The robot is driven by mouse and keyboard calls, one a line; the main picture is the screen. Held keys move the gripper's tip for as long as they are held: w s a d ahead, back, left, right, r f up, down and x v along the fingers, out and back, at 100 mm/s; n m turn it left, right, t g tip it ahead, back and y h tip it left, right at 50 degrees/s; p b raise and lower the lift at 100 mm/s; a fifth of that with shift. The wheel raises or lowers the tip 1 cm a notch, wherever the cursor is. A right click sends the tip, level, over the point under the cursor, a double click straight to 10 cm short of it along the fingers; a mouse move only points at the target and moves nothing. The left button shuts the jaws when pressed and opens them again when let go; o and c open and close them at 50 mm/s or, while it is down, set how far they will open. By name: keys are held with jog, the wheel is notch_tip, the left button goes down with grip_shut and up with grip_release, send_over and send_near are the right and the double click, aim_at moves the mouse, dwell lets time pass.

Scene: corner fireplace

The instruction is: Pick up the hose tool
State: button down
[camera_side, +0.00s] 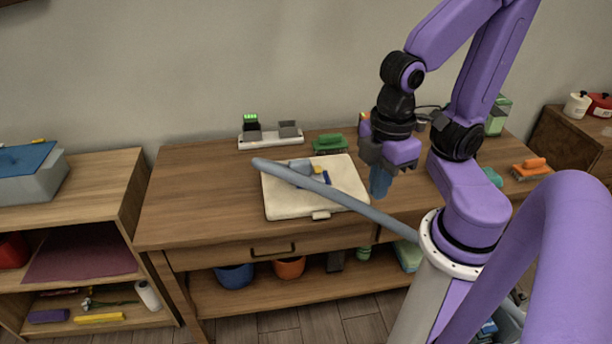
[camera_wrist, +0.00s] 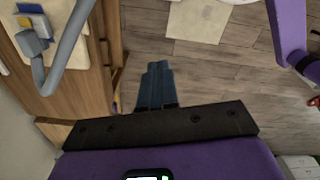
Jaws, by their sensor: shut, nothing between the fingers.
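The hose tool is most likely the long grey-blue tube (camera_side: 345,199), which slants across the cream board (camera_side: 280,206) on the wooden table and runs off toward the lower right. In the wrist view the grey tube (camera_wrist: 66,50) shows at the upper left, bent, with a blocky grey-blue end (camera_wrist: 31,44) over the board. My gripper (camera_side: 380,194) hangs to the right of the board, pointing down, its blue fingers closed together and empty. In the wrist view my gripper (camera_wrist: 157,68) is over the floor beyond the table's edge, apart from the tube.
Small blue and yellow pieces (camera_wrist: 25,20) lie on the board by the tube. A green brush (camera_side: 330,144) and a white tray (camera_side: 271,139) stand behind the board. An orange-handled brush (camera_side: 532,169) lies at the right. The table's left part is clear.

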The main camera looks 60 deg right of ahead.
dwell(0.3)
jog(key=c, duration=0.7)
grip_release()
jog(key=w+m, duration=0.9)
jog(key=m, duration=0.1)
jog(key=m+t, duration=0.1)
jog(key=m, duration=2.9)
send_over(306, 161)
jog(key=s+d, duration=0.1)
jog(key=d, duration=0.1)
notch_tip(306, 161, down, 4)
jog(key=shift+y, duration=0.4)
jog(key=f, duration=0.7)
jog(key=w+a+f, duration=0.1)
jog(key=f, duration=0.3)
jog(key=shift+a+f, duration=0.1)
jog(key=shift+f, duration=0.15)
jog(key=shift+a+f, duration=0.2)
jog(key=shift+f, duration=1.2)
jog(key=shift+a+f, duration=0.2)
jog(key=shift+f, duration=1.2)
